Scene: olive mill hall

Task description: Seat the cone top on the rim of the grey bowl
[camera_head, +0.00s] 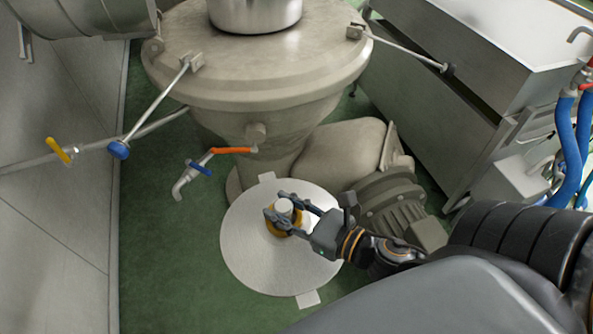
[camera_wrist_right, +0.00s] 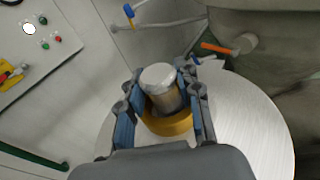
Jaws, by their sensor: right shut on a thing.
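What I take to be the cone top is a pale round metal disc (camera_head: 245,225) with two small tabs at its edge and a knob (camera_head: 284,206) with a yellow collar at its middle. My right gripper (camera_head: 284,212) is shut on the knob, a finger on either side. The wrist view shows the blue finger pads of the gripper (camera_wrist_right: 164,112) around the grey knob (camera_wrist_right: 160,78), above the yellow collar (camera_wrist_right: 170,122) and disc (camera_wrist_right: 250,125). I cannot make out a separate grey bowl; whatever is under the disc is hidden. My left gripper is not in view.
A large grey vessel (camera_head: 225,88) with handled rods stands behind the disc. Its orange-handled tap (camera_head: 230,150) juts out nearby. A ribbed motor (camera_head: 390,205) is close on the right. A steel cabinet (camera_head: 440,95) stands farther right. Green floor (camera_head: 165,250) is clear on the left.

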